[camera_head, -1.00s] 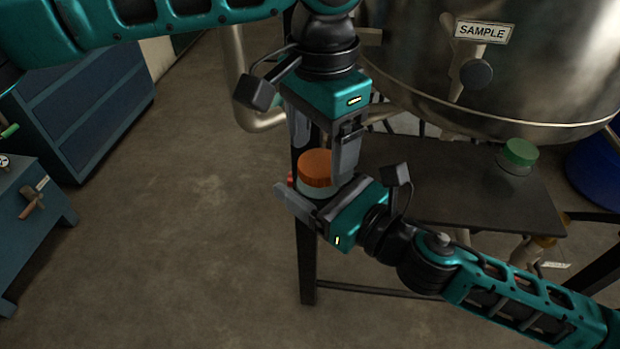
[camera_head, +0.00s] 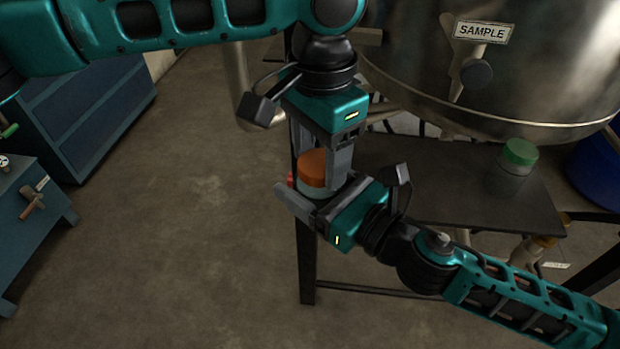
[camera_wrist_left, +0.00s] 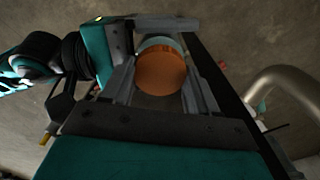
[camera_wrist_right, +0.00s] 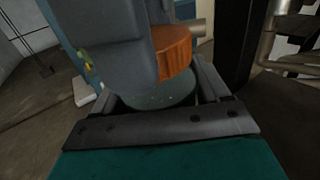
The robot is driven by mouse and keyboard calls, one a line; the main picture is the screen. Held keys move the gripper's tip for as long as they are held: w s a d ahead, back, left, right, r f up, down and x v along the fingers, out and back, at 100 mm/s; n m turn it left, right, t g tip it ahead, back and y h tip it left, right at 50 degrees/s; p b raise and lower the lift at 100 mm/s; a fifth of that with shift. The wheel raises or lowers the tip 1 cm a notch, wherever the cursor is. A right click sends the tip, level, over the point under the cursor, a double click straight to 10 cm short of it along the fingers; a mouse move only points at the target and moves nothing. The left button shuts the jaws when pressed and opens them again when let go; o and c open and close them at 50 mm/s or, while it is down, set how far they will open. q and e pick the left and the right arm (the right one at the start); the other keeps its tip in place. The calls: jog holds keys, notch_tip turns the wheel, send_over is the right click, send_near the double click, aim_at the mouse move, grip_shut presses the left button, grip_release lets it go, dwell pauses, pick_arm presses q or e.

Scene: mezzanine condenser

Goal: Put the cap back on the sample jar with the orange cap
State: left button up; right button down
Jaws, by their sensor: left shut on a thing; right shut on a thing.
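The sample jar (camera_head: 311,193) is pale and upright, held between the fingers of my right gripper (camera_head: 313,199) off the table's left edge. The orange cap (camera_head: 312,168) sits at the jar's mouth, roughly level. It also shows in the left wrist view (camera_wrist_left: 160,74) and in the right wrist view (camera_wrist_right: 173,50). My left gripper (camera_head: 320,160) points down from above and is shut on the cap, a finger on each side. One left finger hides part of the cap and jar in the right wrist view. Whether the cap is threaded on cannot be told.
A dark table (camera_head: 440,185) stands behind my right gripper. A jar with a green cap (camera_head: 519,154) is on its right part. The steel condenser vessel (camera_head: 410,60) hangs over the table. A blue cabinet (camera_head: 85,110) stands at left; the floor between is clear.

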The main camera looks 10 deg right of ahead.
pick_arm(q)
jog(key=shift+c, duration=0.8)
jog(key=o, duration=1.2)
jog(key=shift+o, duration=0.2)
jog(key=shift+r, duration=0.1)
notch_tip(320, 180, up, 12)
